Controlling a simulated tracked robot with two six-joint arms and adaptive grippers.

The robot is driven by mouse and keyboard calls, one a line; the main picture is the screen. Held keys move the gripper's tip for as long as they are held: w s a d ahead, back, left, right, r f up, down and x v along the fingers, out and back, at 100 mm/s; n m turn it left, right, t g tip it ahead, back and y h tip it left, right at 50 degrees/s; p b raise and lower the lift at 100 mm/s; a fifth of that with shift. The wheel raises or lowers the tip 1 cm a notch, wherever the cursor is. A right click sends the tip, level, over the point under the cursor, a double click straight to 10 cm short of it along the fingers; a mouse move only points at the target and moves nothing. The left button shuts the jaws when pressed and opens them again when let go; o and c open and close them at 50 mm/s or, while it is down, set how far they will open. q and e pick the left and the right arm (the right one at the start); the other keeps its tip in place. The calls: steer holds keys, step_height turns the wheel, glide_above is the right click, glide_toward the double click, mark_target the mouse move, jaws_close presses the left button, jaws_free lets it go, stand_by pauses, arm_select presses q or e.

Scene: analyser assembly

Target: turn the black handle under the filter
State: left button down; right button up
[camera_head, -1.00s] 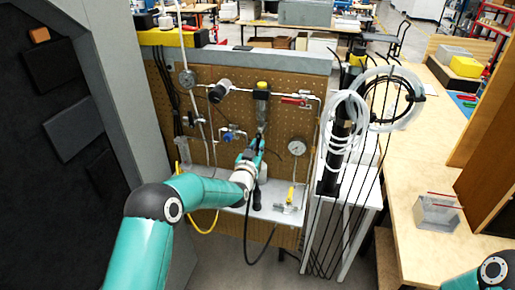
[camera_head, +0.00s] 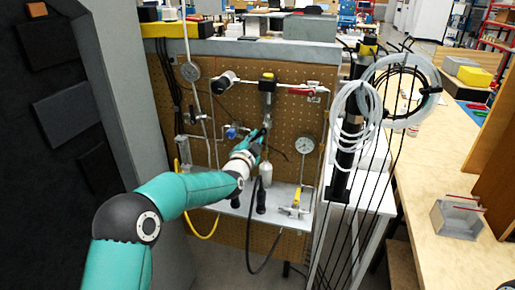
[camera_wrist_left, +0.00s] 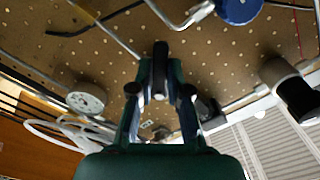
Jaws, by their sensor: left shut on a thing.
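The filter (camera_head: 267,88), with a black and yellow top, is mounted on the brown pegboard (camera_head: 290,115). My left gripper (camera_head: 263,135) is below it, in front of the board, and its hand tilts up to the right. In the left wrist view its two fingers (camera_wrist_left: 160,70) are closed together on something small and dark. A pale cylinder (camera_head: 266,172) shows just below the gripper. My right gripper is not in view.
A gauge (camera_head: 305,145) and a red lever (camera_head: 302,91) are to the right, a blue valve (camera_head: 231,132) to the left. A grey shelf (camera_head: 285,192) runs below, with a black hose looping down. Coiled white tubing (camera_head: 352,115) stands further right.

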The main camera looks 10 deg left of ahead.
arm_select(q)
steer(key=shift+a+r+m, duration=0.1)
steer(key=shift+r+m, duration=0.2)
steer(key=shift+m, duration=1.15)
steer(key=shift+a+r+m, duration=0.1)
steer(key=shift+r+m, duration=0.2)
steer(key=shift+m, duration=1.2)
steer(key=shift+r+m, duration=0.3)
steer(key=shift+m, duration=1.15)
steer(key=shift+f, duration=0.1)
steer(key=c, duration=1.2)
jaws_free()
steer(key=shift+o, duration=0.4)
steer(key=shift+a, duration=0.1)
steer(key=s, duration=1.2)
steer(key=shift+a, duration=0.2)
